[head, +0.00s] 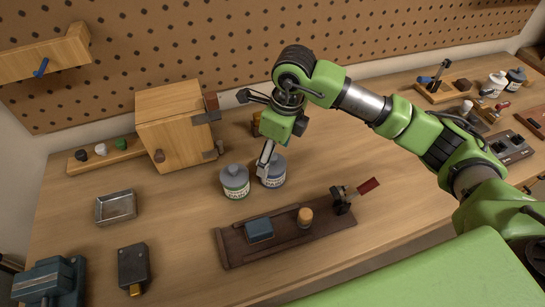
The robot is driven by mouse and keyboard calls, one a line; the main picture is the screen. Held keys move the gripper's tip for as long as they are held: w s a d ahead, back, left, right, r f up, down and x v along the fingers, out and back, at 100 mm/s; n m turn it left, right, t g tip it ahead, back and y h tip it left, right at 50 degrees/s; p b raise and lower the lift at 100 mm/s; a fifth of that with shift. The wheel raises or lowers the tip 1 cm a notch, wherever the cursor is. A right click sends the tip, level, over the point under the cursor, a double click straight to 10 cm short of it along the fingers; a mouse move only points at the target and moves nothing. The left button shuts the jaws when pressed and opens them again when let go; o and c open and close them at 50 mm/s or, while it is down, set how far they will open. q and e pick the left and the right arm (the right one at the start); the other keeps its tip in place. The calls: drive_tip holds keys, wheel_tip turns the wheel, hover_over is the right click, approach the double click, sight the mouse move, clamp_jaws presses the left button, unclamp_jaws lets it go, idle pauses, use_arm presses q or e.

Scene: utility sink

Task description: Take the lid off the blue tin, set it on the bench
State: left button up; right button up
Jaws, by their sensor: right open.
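The blue tin (273,180) stands on the wooden bench (180,225) near the middle, with a blue band and a pale label. Its top is partly hidden behind a finger of my right gripper, so the lid's fit is hard to see. My right gripper (255,128) is open, with its fingers spread wide. One finger points left towards the wooden cabinet, and the other reaches down in front of the tin's top; I cannot tell whether it touches. My left gripper is out of view.
A similar green tin (234,182) stands close on the left of the blue one. A wooden cabinet (172,125) is behind. A dark tray (235,252) with a blue block lies in front. Bare bench lies between the metal dish (116,207) and the tins.

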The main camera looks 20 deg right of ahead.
drive_tip(key=shift+f, duration=0.5)
drive_tip(key=c, duration=2)
